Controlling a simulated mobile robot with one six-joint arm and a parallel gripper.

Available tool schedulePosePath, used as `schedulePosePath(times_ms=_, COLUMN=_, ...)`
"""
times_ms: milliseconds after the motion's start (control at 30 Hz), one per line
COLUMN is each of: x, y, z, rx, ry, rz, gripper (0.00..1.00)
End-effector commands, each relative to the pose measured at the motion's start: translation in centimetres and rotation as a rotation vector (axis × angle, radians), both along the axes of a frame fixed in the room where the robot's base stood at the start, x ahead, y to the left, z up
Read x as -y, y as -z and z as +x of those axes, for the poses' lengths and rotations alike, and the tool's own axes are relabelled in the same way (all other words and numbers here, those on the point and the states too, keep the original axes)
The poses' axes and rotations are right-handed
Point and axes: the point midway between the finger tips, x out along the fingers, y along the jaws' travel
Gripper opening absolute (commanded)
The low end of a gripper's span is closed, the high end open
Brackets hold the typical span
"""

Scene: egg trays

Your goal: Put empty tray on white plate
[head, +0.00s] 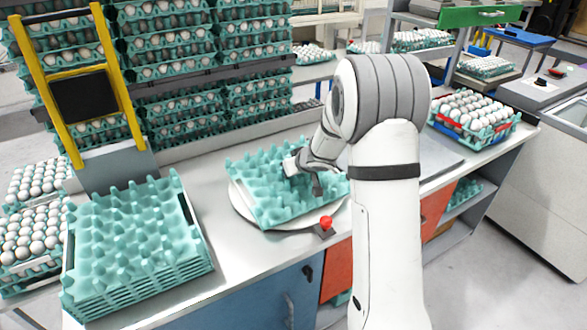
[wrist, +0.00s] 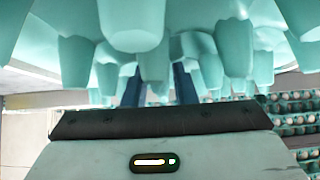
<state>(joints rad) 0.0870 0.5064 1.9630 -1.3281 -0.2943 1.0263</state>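An empty teal egg tray (head: 265,190) is over the round white plate (head: 239,204) on the steel counter and covers most of it. The plate's rim shows at the left and front. I cannot tell whether the tray rests fully on the plate or hangs just above it. My gripper (head: 304,178) is at the tray's right part. In the wrist view, its dark fingers (wrist: 158,85) reach up among the tray's cups, one on each side of a cup, and appear closed on it. The fingertips are hidden by the cups.
A stack of empty teal trays (head: 135,225) stands at the left of the counter. A tray full of eggs (head: 475,112) is at the right. Racks of egg trays (head: 170,45) stand behind. A red-knobbed lever (head: 326,222) sits at the plate's front edge.

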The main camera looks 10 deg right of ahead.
Motion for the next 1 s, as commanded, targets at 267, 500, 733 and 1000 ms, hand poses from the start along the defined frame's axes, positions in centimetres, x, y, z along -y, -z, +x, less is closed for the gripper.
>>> schedulePosePath(times_ms=267, x=0.1, y=0.0, z=0.0, rx=0.000, ry=0.001, rz=0.000, gripper=0.35)
schedulePosePath(times_ms=500, x=0.4, y=-1.3, z=-0.7, rx=0.002, ry=0.003, rz=0.001, gripper=0.35)
schedulePosePath(times_ms=733, x=1.5, y=-4.9, z=-3.9, rx=0.002, ry=0.004, rz=0.000, gripper=0.35)
schedulePosePath(times_ms=1000, x=2.6, y=-8.1, z=-7.2, rx=0.001, ry=0.004, rz=0.000, gripper=0.35)
